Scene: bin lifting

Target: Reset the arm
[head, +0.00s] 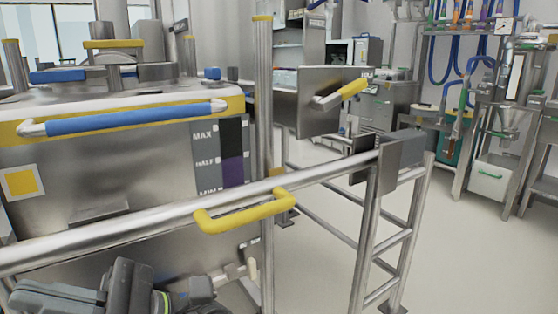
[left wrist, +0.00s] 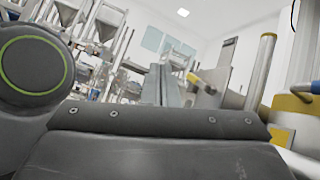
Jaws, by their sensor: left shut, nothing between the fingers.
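My left arm comes in at the bottom left of the head view, dark grey with a green ring. My left gripper (head: 203,287) is low in front of the steel bin, below the rail. It is shut and holds nothing; its fingertips are small and hard to make out. In the left wrist view, a dark grey arm part with screws fills the bottom, and a round joint with a green ring is at the left. My right gripper is not in view.
A large steel bin (head: 110,172) with a blue handle (head: 135,117) and MAX and HALF marks stands at the left. A steel rail (head: 325,167) with a yellow handle (head: 243,211) crosses in front. Shelving stands at the back right. The floor (head: 470,250) at the right is clear.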

